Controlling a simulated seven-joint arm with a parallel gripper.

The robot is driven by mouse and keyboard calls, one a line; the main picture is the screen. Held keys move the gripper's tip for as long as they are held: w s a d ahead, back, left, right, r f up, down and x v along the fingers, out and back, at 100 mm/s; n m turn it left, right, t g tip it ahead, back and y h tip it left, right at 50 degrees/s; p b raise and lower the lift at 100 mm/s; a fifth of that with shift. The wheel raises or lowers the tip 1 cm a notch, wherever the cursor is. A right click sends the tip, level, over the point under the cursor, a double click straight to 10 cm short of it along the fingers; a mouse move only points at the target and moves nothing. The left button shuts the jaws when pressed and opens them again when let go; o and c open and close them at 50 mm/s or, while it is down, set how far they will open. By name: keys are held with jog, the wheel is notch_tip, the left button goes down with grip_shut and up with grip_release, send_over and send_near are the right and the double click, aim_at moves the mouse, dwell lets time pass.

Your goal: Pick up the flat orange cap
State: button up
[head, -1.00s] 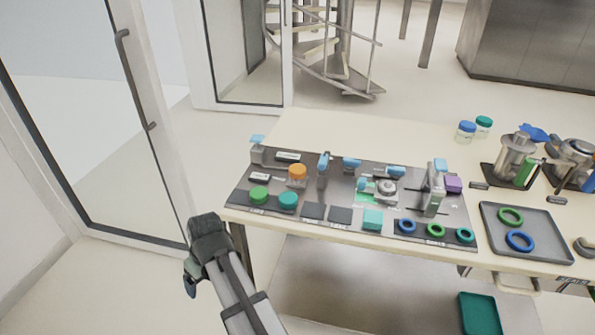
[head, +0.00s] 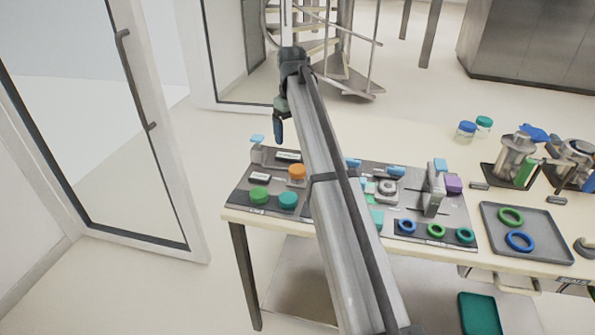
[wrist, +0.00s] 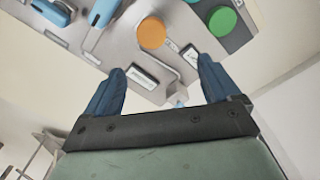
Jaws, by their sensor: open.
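In the wrist view the orange cap (wrist: 152,33) shows from above, beyond and between the fingertips. My gripper (head: 279,128) is above the back left of the panel, higher than the cap and apart from it. In the wrist view my gripper (wrist: 160,80) shows two blue fingers spread wide with nothing between them.
Green (head: 259,195) and teal (head: 288,200) caps stand just in front of the orange one. A light-blue-topped fixture (head: 257,148) stands at the panel's back left corner. My arm crosses over the panel's middle. A glass door (head: 100,120) stands left of the table.

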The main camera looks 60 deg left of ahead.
aim_at(298, 168)
jog(key=f, duration=0.4)
jog(key=w+f, duration=0.1)
jog(key=f, duration=0.8)
jog(key=shift+w+d, duration=0.2)
jog(key=shift+w, duration=0.1)
jog(key=c, duration=1.2)
jog(key=shift+r, duration=6.85)
